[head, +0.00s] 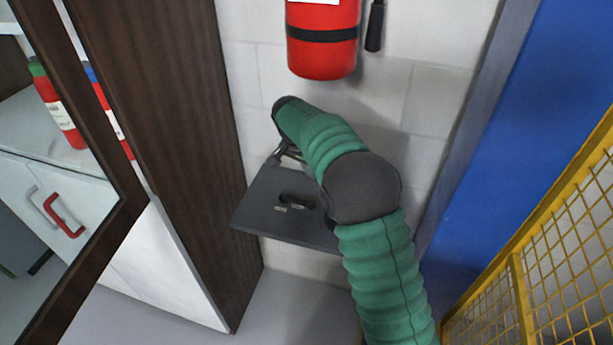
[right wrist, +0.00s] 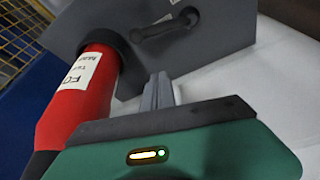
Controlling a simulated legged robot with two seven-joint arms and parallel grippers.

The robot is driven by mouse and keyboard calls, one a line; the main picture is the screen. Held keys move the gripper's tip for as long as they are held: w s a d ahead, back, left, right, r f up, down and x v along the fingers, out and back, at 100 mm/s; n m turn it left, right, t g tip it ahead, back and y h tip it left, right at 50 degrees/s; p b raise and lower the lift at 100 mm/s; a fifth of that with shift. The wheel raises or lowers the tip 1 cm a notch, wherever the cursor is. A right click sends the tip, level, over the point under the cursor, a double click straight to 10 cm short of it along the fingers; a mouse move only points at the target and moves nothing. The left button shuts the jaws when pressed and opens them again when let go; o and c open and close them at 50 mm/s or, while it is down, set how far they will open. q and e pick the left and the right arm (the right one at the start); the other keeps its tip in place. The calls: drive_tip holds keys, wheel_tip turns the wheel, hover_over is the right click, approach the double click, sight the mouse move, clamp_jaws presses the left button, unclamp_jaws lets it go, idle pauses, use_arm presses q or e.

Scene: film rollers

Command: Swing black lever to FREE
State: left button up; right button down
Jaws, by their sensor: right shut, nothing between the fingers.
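The black lever (right wrist: 165,27) sits on the face of a dark grey box (right wrist: 221,45) in the right wrist view, slanting between a round pivot and a knob. Pale labels lie close to it, too small to read. In the head view the lever (head: 296,200) shows small and dark on the box's sloping panel (head: 262,213), beside two pale labels. My right gripper (head: 283,152) is at the box's upper left edge in the head view, partly hidden by my green sleeve. Its fingers (right wrist: 158,92) are shut, empty and apart from the lever. My left gripper is out of view.
A red extinguisher (head: 322,50) with a black band hangs on the wall above the box; a red labelled cylinder (right wrist: 82,95) is beside my fingers. A brown cabinet side (head: 170,120) stands left. A blue panel (head: 520,130) and yellow mesh (head: 550,245) stand right.

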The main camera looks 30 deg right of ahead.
sight(297, 200)
drive_tip(key=x, duration=0.5)
drive_tip(key=b+x, duration=0.1)
drive_tip(key=x, duration=0.1)
drive_tip(key=shift+w+a+f, duration=0.1)
drive_tip(key=shift+a+f, duration=0.15)
drive_tip(key=shift+a, duration=0.05)
drive_tip(key=a, duration=0.1)
drive_tip(key=s+a, duration=0.1)
drive_tip(key=shift+s+a+f, duration=0.1)
drive_tip(key=shift+a, duration=0.2)
drive_tip(key=shift+s+a, duration=0.25)
drive_tip(key=shift+a, duration=0.15)
